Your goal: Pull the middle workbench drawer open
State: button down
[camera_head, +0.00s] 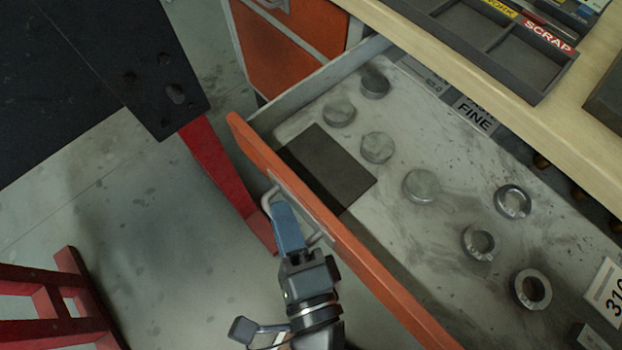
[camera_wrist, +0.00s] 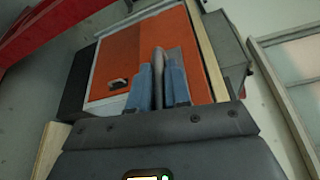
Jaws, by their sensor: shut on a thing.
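A workbench drawer with an orange front (camera_head: 335,232) stands pulled well out in the head view, its grey inside showing. Its metal bar handle (camera_head: 321,236) is on the outer face of that front. My gripper (camera_head: 284,208) has its blue fingers on the handle from the outside. In the wrist view, my gripper (camera_wrist: 158,82) is shut around the grey handle bar (camera_wrist: 159,62), with orange front (camera_wrist: 201,62) behind it. The fingers hide part of the bar.
Inside the drawer lie several metal discs and rings (camera_head: 513,201) and a dark mat (camera_head: 326,169). The wooden bench top (camera_head: 470,76) overhangs it, with a divided tray (camera_head: 480,35) on top. A black table (camera_head: 95,75) with red legs stands left; grey floor lies between.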

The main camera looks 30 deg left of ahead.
jog(key=shift+s+a, duration=0.2)
jog(key=shift+s, duration=0.3)
jog(key=shift+s+a, duration=0.2)
jog(key=shift+s, duration=0.3)
jog(key=c, duration=1.2)
grip_release()
jog(key=shift+o, duration=0.2)
jog(key=shift+d, duration=0.1)
jog(key=b+v, duration=0.3)
jog(key=v, duration=0.4)
jog(key=shift+s+d, duration=0.2)
jog(key=shift+s, duration=0.05)
